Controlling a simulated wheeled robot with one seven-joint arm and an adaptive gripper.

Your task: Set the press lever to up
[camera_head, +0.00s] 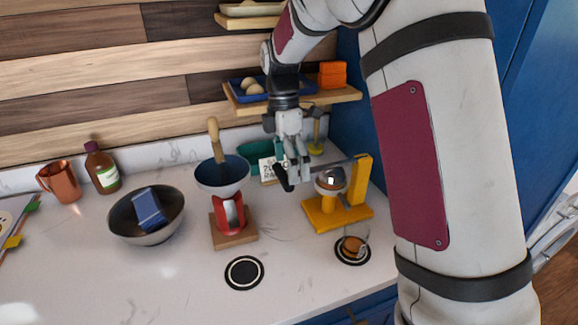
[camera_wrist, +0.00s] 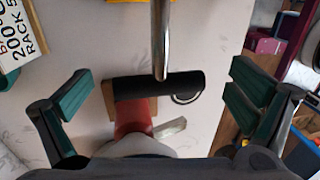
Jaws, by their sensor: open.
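The yellow press (camera_head: 362,180) stands on the counter, with a round metal part on its front. Its lever, a metal bar (camera_head: 335,164), runs from the top of the yellow post leftward, roughly level, to a black grip (camera_head: 283,178). In the wrist view the bar (camera_wrist: 161,40) comes down from the top edge to the black grip (camera_wrist: 160,85), which lies crosswise. My gripper (camera_head: 291,176) is at the grip end of the lever. In the wrist view its green-padded fingers (camera_wrist: 160,96) are spread wide on either side of the grip. Contact with the grip cannot be seen.
A blue bowl (camera_head: 222,172) on a red stand (camera_head: 229,215) is just left of the press. A number card (camera_head: 268,170) and green bowl (camera_head: 255,150) are behind. A shelf (camera_head: 335,97) with a blue tray and orange block is above.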

